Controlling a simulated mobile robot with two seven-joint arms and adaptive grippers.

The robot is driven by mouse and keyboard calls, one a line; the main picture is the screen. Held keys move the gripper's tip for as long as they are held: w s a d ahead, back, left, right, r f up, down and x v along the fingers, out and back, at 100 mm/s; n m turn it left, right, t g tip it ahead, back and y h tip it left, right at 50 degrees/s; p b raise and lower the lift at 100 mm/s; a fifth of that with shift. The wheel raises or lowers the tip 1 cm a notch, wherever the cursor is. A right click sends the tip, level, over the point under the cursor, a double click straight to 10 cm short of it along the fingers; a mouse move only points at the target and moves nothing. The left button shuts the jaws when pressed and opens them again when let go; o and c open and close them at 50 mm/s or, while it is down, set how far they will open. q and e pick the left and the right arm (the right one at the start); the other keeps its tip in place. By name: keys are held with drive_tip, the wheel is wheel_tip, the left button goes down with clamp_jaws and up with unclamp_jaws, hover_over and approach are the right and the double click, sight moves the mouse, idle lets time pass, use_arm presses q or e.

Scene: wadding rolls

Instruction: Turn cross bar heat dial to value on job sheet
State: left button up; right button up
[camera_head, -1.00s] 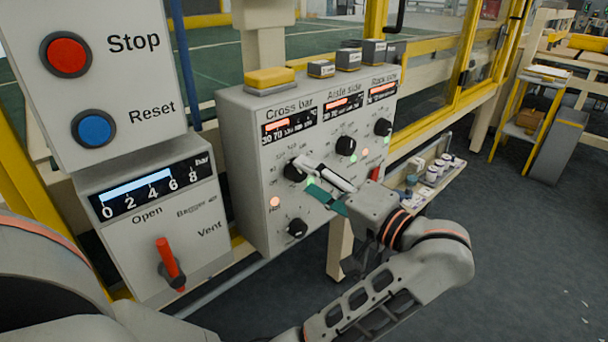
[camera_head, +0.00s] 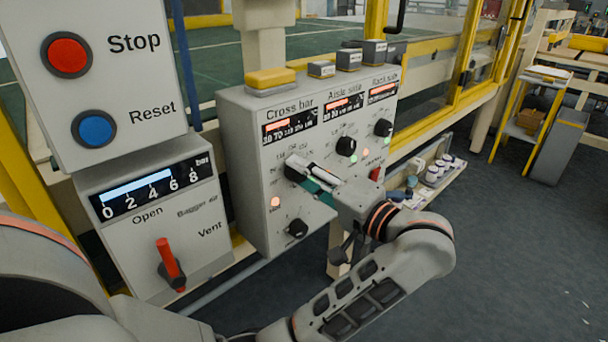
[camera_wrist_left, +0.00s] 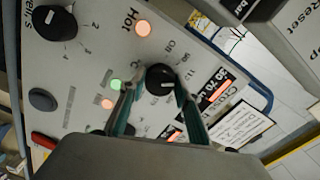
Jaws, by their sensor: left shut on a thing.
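The cross bar dial (camera_head: 292,171) is a round black knob under the "Cross bar" display (camera_head: 289,126) on the grey control box. In the left wrist view the cross bar dial (camera_wrist_left: 158,76) sits between the two green finger pads, with a pale pointer mark on its face. My left gripper (camera_head: 301,174) is shut on this dial and covers part of its scale in the head view. In the left wrist view a white sheet (camera_wrist_left: 240,128) with black print hangs by the box; I cannot read it surely. My right gripper is not in view.
Other black dials (camera_head: 346,146) sit to the right, and a lower knob (camera_head: 297,228) is below. A red switch (camera_head: 376,174) is at the box's right edge. The air panel with a red lever (camera_head: 168,262) stands to the left. A shelf with jars (camera_head: 436,172) is behind.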

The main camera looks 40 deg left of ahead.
use_arm(q)
drive_tip(key=shift+m, duration=0.4)
drive_tip(key=shift+f+m, duration=0.1)
drive_tip(key=shift+m, duration=0.5)
drive_tip(key=m+p, duration=0.1)
drive_tip(key=m, duration=1)
drive_tip(key=shift+m, duration=0.3)
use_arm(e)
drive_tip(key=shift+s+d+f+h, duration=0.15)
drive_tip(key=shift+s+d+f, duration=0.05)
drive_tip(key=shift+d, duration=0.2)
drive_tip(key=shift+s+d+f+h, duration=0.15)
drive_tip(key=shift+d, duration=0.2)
use_arm(q)
drive_tip(key=o, duration=1.1)
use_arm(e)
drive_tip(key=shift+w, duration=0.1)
